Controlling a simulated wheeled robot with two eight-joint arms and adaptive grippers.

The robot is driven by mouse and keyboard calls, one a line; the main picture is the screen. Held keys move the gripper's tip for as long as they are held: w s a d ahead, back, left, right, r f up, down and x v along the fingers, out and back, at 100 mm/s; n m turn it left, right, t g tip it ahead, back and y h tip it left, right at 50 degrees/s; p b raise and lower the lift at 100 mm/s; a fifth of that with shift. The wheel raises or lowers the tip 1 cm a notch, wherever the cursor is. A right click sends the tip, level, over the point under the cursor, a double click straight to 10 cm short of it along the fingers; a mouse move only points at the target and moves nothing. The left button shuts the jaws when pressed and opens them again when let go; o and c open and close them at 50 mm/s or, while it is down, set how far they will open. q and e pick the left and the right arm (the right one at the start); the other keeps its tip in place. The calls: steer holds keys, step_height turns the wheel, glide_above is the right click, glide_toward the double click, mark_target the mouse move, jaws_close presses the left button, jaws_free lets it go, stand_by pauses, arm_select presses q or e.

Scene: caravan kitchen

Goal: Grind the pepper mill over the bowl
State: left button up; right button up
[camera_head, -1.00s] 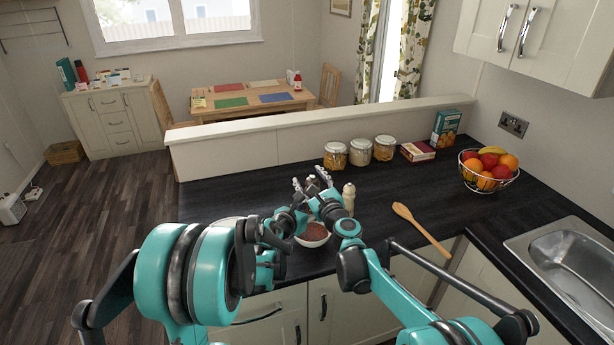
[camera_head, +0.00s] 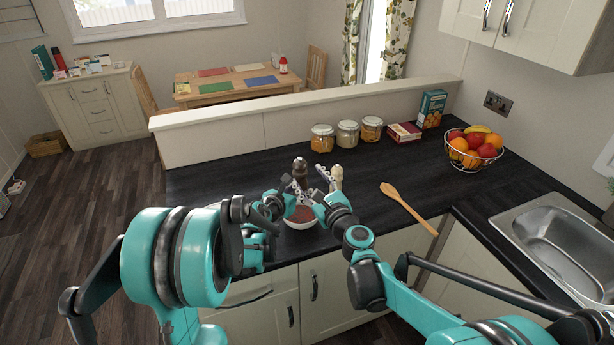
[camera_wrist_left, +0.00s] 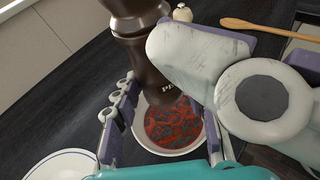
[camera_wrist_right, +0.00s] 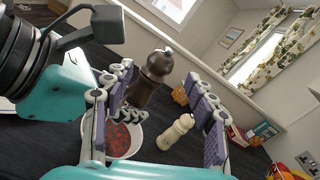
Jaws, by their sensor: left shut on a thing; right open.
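The dark brown pepper mill (camera_head: 300,170) is held over the bowl, close to upright. It shows large in the left wrist view (camera_wrist_left: 140,65), with part of its lettering visible. My left gripper (camera_head: 287,198) is shut on its lower part. The white bowl (camera_head: 301,224) below holds red-brown contents (camera_wrist_left: 172,125). My right gripper (camera_head: 325,182) is open beside the mill; in the right wrist view the mill (camera_wrist_right: 150,78) shows between its spread fingers, and I cannot tell whether they touch it. The mill's lower end is partly hidden by the left fingers.
A cream-coloured mill (camera_wrist_right: 179,132) stands on the counter close to my right gripper. A wooden spoon (camera_head: 408,207) lies to the right. Several jars (camera_head: 347,134), a fruit basket (camera_head: 472,150) and a sink (camera_head: 560,235) are farther off.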

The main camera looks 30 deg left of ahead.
steer(key=shift+w+d+n+g+y, duration=0.15)
steer(key=shift+w+n+g+y, duration=0.2)
steer(key=shift+w, duration=0.2)
steer(key=n+g+y, duration=0.3)
steer(key=n+g, duration=0.2)
steer(key=g, duration=0.2)
glide_toward(306, 168)
steer(key=shift+g, duration=0.25)
steer(key=a, duration=0.4)
steer(key=w+a, duration=0.1)
steer(key=a, duration=0.3)
steer(key=w+a, duration=0.1)
steer(key=a, duration=0.3)
steer(key=shift+a, duration=0.15)
steer(key=c, duration=1.2)
